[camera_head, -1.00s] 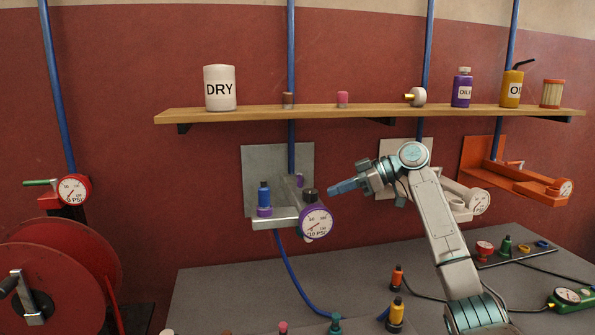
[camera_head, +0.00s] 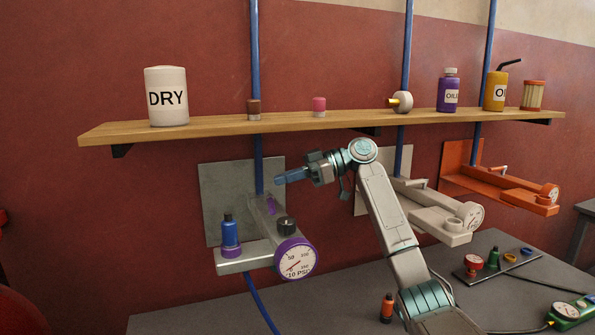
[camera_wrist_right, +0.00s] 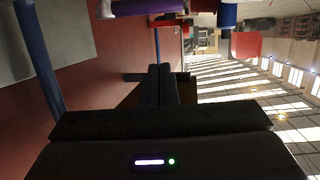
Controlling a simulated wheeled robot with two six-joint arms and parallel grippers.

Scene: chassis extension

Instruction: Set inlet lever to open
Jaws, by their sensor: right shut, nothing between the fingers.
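The grey wall unit with the purple-rimmed gauge (camera_head: 295,258) is left of centre in the head view. A small purple part (camera_head: 271,206), which looks like its inlet lever, sits where the blue pipe (camera_head: 258,165) meets the unit. Its exact setting is too small to tell. My right gripper (camera_head: 277,181) is shut and empty. Its tips point left, just above the purple part in the picture; I cannot tell whether they touch anything. The shut fingers also show in the right wrist view (camera_wrist_right: 163,72). My left gripper is not in view.
A black knob (camera_head: 286,225) and a blue bottle (camera_head: 230,234) are on the same unit. A wooden shelf (camera_head: 330,124) with containers runs above my right arm. White (camera_head: 440,215) and orange (camera_head: 510,188) units stand to the right, above a grey table (camera_head: 180,322).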

